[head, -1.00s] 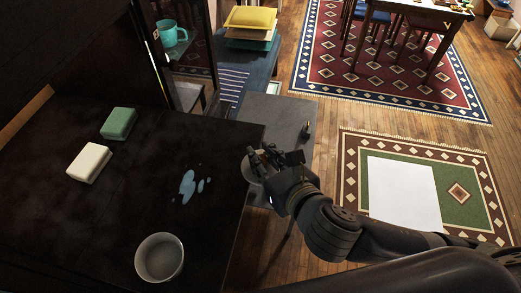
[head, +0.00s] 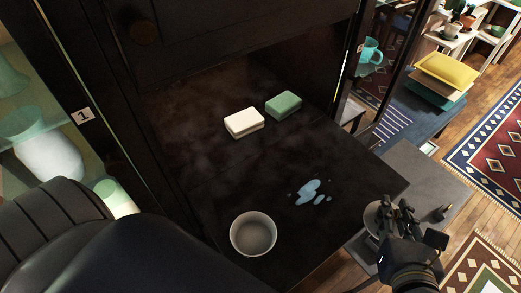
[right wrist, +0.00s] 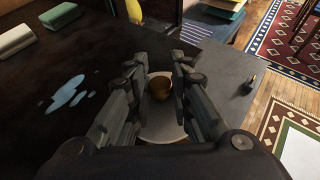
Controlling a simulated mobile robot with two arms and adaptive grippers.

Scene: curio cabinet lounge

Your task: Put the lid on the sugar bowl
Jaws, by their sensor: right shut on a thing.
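The sugar bowl (head: 253,233) is a round grey bowl, open at the top, near the front edge of the black cabinet shelf. My right gripper (head: 398,208) is off the shelf's right edge, to the right of the bowl and apart from it. It is shut on the lid (head: 371,217), a pale round disc partly hidden behind the fingers. In the right wrist view, the lid (right wrist: 160,132) shows below the fingers, with its brownish knob (right wrist: 160,88) between them. My left gripper is not in view.
A white block (head: 244,122) and a green block (head: 284,104) lie at the back of the black shelf (head: 190,170). A pale blue spill (head: 310,192) lies between bowl and gripper. A grey side table (head: 425,170) stands right of the shelf. Glass-fronted cabinet at left.

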